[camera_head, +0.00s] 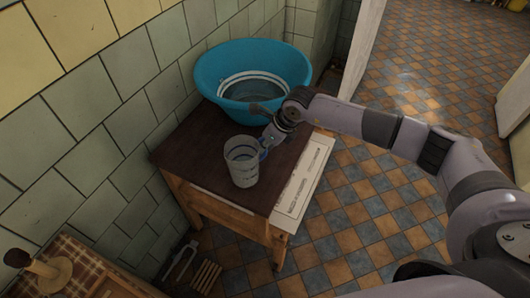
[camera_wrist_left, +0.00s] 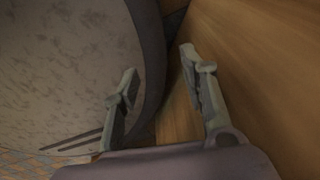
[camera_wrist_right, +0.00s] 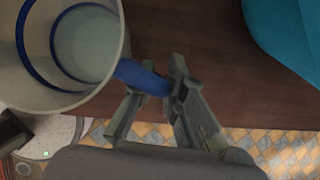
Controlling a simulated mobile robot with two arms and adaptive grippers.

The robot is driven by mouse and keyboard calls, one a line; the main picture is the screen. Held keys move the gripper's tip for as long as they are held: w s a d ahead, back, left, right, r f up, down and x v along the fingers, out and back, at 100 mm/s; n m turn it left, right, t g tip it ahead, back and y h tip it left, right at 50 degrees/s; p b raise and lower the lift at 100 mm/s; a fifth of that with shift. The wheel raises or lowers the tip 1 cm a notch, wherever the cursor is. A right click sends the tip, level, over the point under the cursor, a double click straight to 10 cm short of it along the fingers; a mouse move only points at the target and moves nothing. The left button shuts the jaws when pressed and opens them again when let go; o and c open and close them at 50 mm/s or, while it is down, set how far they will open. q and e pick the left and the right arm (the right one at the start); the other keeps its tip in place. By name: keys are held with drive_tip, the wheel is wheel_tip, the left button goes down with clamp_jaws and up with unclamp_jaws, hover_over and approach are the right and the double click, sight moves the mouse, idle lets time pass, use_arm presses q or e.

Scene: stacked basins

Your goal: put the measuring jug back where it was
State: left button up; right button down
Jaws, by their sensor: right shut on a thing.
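The measuring jug (camera_head: 243,168) is a pale grey cup with dark bands and a blue handle. It is upright at the front part of the dark tabletop; I cannot tell whether its base touches the wood. My right gripper (camera_head: 267,141) is at the jug's right side. In the right wrist view the jug (camera_wrist_right: 85,45) is at the upper left, empty inside, and my right gripper (camera_wrist_right: 153,82) is shut on its blue handle (camera_wrist_right: 140,77). My left gripper (camera_wrist_left: 158,72) is open and empty in the left wrist view, and it is not seen in the head view.
A blue basin (camera_head: 215,72) with a grey banded vessel (camera_head: 254,80) inside stands behind the jug on the small dark-topped table (camera_head: 190,145). A tiled wall is close on the left. A checked table (camera_head: 85,268) is at the lower left. Open tiled floor (camera_head: 365,215) lies right.

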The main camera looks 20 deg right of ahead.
wheel_tip(320, 180, down, 2)
drive_tip(key=shift+w+f+b, duration=0.1)
drive_tip(key=shift+f+b, duration=0.05)
drive_tip(key=shift+b, duration=0.25)
use_arm(q)
drive_tip(key=shift+f, duration=0.7)
use_arm(e)
drive_tip(key=c, duration=2.1)
unclamp_jaws()
drive_tip(key=o, duration=0.4)
drive_tip(key=shift+o, duration=0.2)
drive_tip(key=shift+r, duration=0.25)
use_arm(q)
drive_tip(key=shift+f, duration=0.15)
use_arm(e)
drive_tip(key=v, duration=1.2)
drive_tip(key=shift+f, duration=0.15)
